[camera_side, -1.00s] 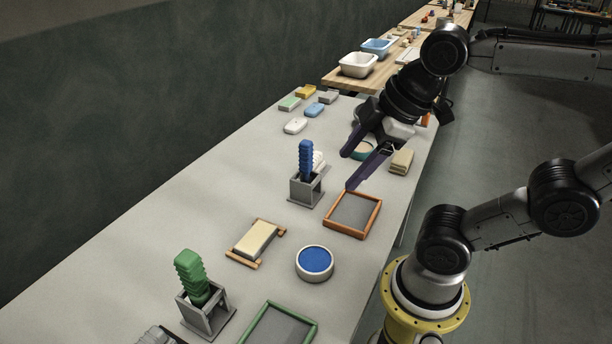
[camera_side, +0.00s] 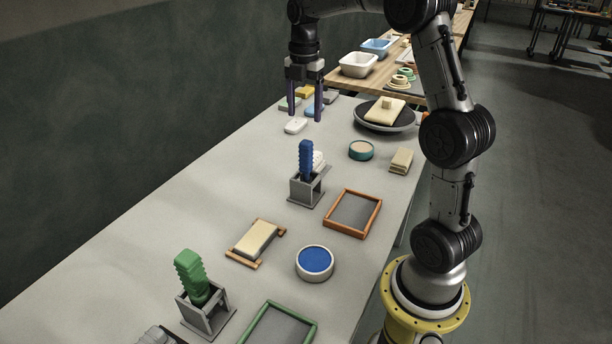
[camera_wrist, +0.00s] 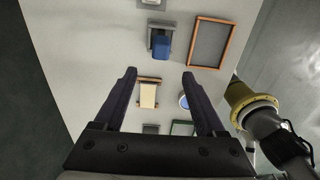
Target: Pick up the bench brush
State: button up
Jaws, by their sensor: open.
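I cannot tell for sure which object is the bench brush. A blue ribbed handle (camera_side: 306,158) stands upright in a grey stand (camera_side: 296,190) mid-table; it also shows in the wrist view (camera_wrist: 163,45). A green ribbed handle (camera_side: 190,272) leans in a second grey stand (camera_side: 212,318) at the near left. What is below each handle is partly hidden by its stand. My gripper (camera_side: 305,116) points down over the far end of the table, beyond the blue handle. Its two dark fingers are apart and empty, as the wrist view also shows (camera_wrist: 159,76).
An orange-framed screen (camera_side: 379,219), a cream block on a wooden rack (camera_side: 253,238), a round blue-topped dish (camera_side: 314,261) and a green frame (camera_side: 309,337) lie nearer. Small blocks and a white soap-like piece (camera_side: 295,126) lie near my gripper. A dark round plate (camera_side: 371,126) is at right.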

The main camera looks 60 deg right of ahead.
jog(key=shift+s+d+f, duration=0.15)
jog(key=shift+d+f, duration=0.15)
jog(key=shift+f, duration=0.15)
send_over(306, 155)
jog(key=d, duration=0.1)
jog(key=f, duration=0.7)
jog(key=shift+w+d, duration=0.15)
jog(key=shift+w, duration=0.1)
jog(key=shift+w+d+f, duration=0.1)
jog(key=shift+w+f, duration=0.05)
jog(key=shift+f, duration=2.95)
grip_shut()
